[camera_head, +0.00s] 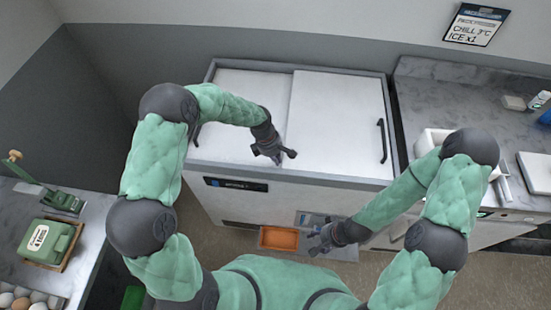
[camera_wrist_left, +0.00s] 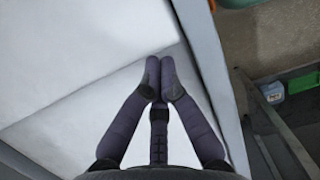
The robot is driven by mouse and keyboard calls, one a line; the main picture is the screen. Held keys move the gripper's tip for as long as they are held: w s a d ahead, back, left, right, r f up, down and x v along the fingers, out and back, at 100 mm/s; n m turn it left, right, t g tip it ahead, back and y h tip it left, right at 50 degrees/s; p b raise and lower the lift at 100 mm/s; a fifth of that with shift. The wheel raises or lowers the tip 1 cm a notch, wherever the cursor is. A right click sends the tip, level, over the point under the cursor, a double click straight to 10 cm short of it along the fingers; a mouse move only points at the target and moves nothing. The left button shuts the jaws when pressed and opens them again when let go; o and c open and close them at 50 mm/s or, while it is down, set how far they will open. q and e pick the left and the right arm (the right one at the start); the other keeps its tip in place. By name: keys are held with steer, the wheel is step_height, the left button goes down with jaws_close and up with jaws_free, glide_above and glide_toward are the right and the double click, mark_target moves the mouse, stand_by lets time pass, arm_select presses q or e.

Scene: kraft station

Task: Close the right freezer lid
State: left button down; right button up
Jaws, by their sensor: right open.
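The freezer (camera_head: 235,183) stands in the middle of the head view, with two white sliding lids on top. The right lid (camera_head: 335,115) lies flat over the right part, with a black handle (camera_head: 382,140) near its right edge. The left lid (camera_head: 250,90) covers the left part; no open gap shows. My left gripper (camera_head: 281,157) is over the freezer's front, near the seam between the lids. In the left wrist view its fingertips (camera_wrist_left: 160,80) are together, with nothing seen between them; contact with a lid is unclear. My right gripper (camera_head: 318,240) is open and empty, in front of the freezer.
A grey counter (camera_head: 450,90) with a white container (camera_head: 431,140) stands right of the freezer. A left counter (camera_head: 92,215) holds a green box (camera_head: 47,245) and eggs (camera_head: 22,298). An orange tray (camera_head: 278,238) is low before the freezer. A sign (camera_head: 477,25) hangs behind.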

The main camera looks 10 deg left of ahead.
arm_select(q)
steer(key=shift+a, duration=0.3)
steer(key=a, duration=0.2)
steer(key=a+r, duration=0.1)
steer(key=shift+a+r, duration=0.1)
steer(key=shift+a, duration=0.3)
steer(key=p+v, duration=0.1)
steer(key=v, duration=0.7)
steer(key=shift+r, duration=0.35)
steer(key=shift+s, duration=0.15)
